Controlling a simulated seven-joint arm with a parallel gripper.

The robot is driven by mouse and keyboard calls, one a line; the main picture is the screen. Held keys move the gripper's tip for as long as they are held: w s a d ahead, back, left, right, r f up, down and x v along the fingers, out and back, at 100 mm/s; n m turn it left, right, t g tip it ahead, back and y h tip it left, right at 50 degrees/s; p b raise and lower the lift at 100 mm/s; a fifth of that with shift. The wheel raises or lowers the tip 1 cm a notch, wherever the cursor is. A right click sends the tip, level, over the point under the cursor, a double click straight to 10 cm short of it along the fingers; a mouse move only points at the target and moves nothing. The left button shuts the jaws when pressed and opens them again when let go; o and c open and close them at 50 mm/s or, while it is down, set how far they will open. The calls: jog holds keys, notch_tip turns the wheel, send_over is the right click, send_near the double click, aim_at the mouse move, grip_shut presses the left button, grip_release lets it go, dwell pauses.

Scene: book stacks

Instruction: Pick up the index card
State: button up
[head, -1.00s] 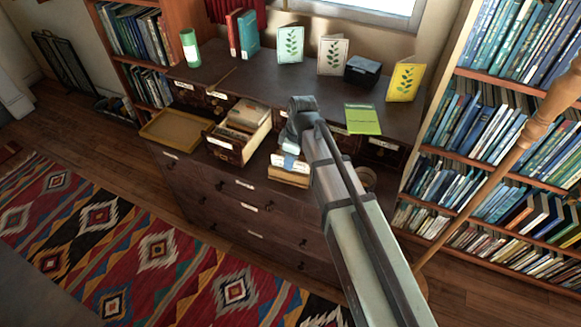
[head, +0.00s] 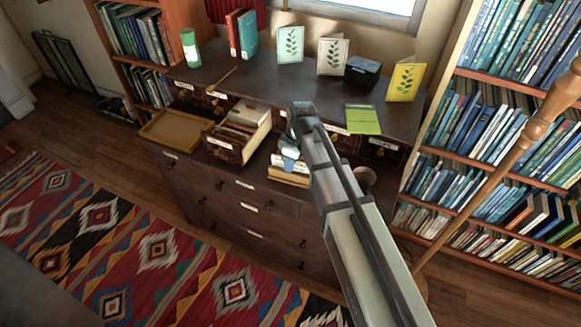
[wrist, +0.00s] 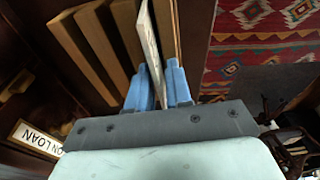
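The index card (wrist: 149,38) is a thin white sheet standing on edge among tan cards or dividers in the wrist view. My gripper (wrist: 160,72) has its two blue fingers on either side of the white card. The left finger is close to the card, and a narrow gap shows before the right finger. In the head view my gripper (head: 289,151) is at the front of the dark cabinet (head: 235,195), over a group of pale cards (head: 288,175). My arm hides part of that area, and the card cannot be told apart there.
An open drawer of cards (head: 240,135) is to the left, beside an empty wooden tray (head: 178,131). A green notepad (head: 362,119), a black box (head: 362,71) and standing leaf-print cards (head: 290,44) are on the cabinet top. An "ON LOAN" label (wrist: 36,138) shows in the wrist view.

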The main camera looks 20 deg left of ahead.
grip_shut()
notch_tip(320, 180, up, 9)
jog(key=shift+r, duration=0.15)
jog(key=w+a+r, duration=0.1)
jog(key=w+a, duration=0.2)
jog(key=a, duration=0.8)
jog(key=w+a+r+m, duration=0.1)
jog(key=w+a, duration=0.2)
jog(key=a, duration=0.9)
jog(key=shift+w+r, duration=0.35)
jog(key=shift+d, duration=0.1)
